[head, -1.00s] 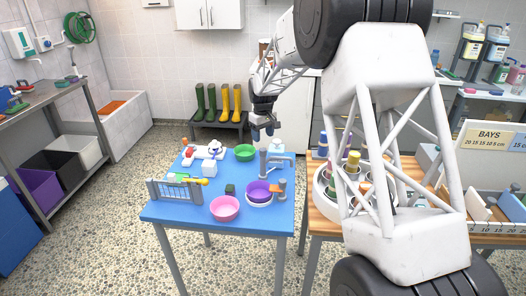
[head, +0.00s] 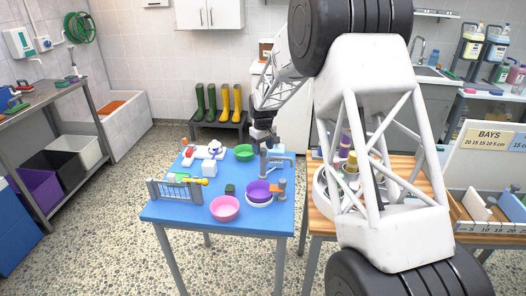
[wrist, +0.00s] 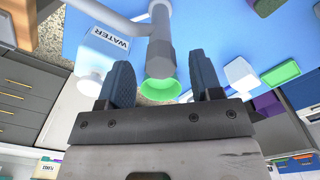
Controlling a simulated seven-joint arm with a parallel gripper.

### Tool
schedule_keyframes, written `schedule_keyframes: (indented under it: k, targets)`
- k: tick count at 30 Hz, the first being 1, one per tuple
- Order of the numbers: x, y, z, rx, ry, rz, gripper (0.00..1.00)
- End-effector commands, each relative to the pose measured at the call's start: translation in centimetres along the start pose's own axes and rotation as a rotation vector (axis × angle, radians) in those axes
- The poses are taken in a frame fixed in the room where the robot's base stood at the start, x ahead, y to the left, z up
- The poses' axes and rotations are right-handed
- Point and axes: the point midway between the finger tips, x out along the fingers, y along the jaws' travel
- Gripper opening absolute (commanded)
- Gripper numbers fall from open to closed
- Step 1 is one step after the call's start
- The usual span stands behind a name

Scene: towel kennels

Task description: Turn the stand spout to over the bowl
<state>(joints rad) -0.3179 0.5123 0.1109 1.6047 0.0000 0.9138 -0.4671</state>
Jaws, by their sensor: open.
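The grey stand (head: 264,165) rises at the right side of the blue table, and its spout (head: 282,156) points right. In the wrist view the stand's grey post (wrist: 160,45) shows between and just beyond my fingertips. The pale spout (wrist: 108,14) runs to the upper left there. My gripper (head: 264,143) is open over the stand top; its fingers (wrist: 162,82) are on either side of the post, with no clear contact. A green bowl (head: 243,153) is behind left of the stand, a purple bowl (head: 258,188) in front, a pink bowl (head: 225,208) front left.
A white block labelled WATER (wrist: 108,48) lies beneath the spout side. A small grey fence (head: 175,192), a white cube (head: 209,168) and a dark block (head: 230,189) are on the blue table (head: 185,217). A wooden table (head: 318,213) stands at the right.

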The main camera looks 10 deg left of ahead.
Motion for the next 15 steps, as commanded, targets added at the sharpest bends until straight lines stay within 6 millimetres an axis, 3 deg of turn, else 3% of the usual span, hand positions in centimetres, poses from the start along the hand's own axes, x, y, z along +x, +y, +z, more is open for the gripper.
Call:
schedule_keyframes:
  k: [6, 15]
  targets:
    - [1.5, 0.0, 0.0, 0.0, 0.0, 0.0, 0.59]
    - [1.8, 0.0, 0.0, 0.0, 0.0, 0.0, 0.59]
